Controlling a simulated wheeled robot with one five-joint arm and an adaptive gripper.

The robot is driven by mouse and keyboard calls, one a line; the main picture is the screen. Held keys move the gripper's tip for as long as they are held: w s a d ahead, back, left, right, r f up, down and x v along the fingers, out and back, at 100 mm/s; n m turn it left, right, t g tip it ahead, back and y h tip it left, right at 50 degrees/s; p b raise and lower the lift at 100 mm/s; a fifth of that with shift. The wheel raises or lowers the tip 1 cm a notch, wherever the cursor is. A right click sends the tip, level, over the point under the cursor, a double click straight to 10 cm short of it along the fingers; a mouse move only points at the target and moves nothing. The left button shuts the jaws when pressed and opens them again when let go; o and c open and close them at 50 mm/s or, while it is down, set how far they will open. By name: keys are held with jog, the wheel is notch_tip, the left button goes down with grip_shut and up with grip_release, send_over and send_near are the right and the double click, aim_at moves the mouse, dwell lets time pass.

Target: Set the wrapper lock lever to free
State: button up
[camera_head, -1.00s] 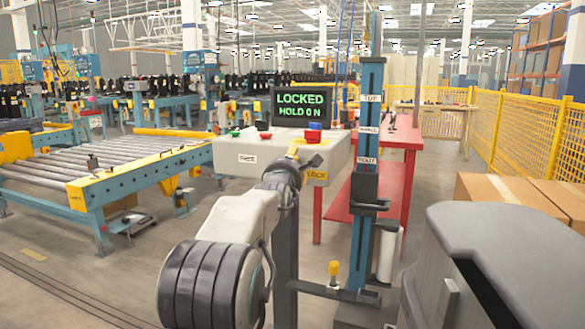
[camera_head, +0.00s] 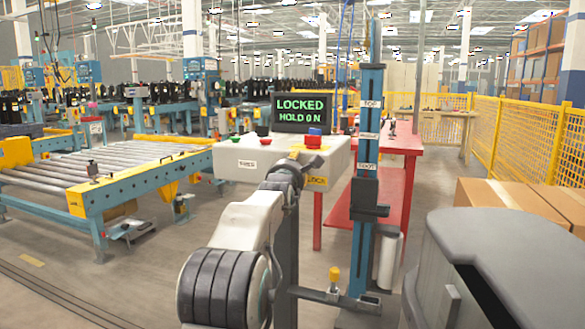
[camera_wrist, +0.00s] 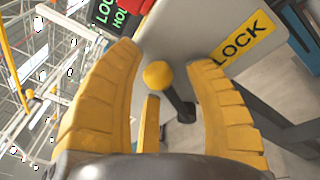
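The wrapper lock lever has a yellow ball knob (camera_wrist: 158,74) on a dark stem (camera_wrist: 181,106). It shows in the wrist view beside a yellow LOCK label (camera_wrist: 243,38) on the pale control box. My gripper (camera_wrist: 161,57) is open, its yellow fingers on either side of the knob with visible gaps. The knob appears between the fingers; its exact depth is unclear. In the head view my arm hides the lever at the front of the control box (camera_head: 235,163). The screen (camera_head: 301,113) reads LOCKED, HOLD ON.
A red button (camera_head: 314,139) sits on top of the box. A blue mast (camera_head: 369,120) stands right of it, before a red table (camera_head: 398,142). A roller conveyor (camera_head: 120,165) is at left, cardboard boxes (camera_head: 505,195) at right. Open floor lies at lower left.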

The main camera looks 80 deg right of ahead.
grip_shut()
